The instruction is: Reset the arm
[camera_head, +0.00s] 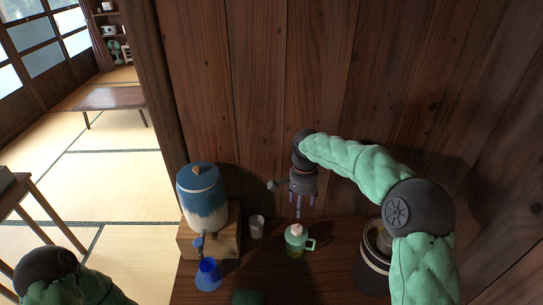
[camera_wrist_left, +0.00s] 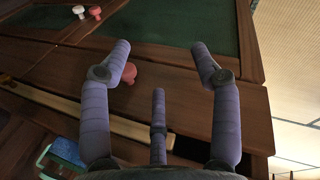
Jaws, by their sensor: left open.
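My left gripper (camera_wrist_left: 162,65) is open in the left wrist view, its purple fingers spread wide with nothing gripped between them. A red knob-like piece (camera_wrist_left: 128,73) shows beyond its left finger, on a wooden surface with dark green panels. In the head view my left arm (camera_head: 65,283) enters at the bottom left, and its gripper is out of view. My right arm (camera_head: 360,155) reaches in from the right. My right gripper (camera_head: 302,208) hangs with its fingers down and apart, empty, above the wooden counter (camera_head: 325,270) near the plank wall.
A small cup (camera_head: 257,227), a green mug (camera_head: 294,242) and a dark canister (camera_head: 372,270) stand on the counter. Open tatami floor (camera_head: 125,190) lies left.

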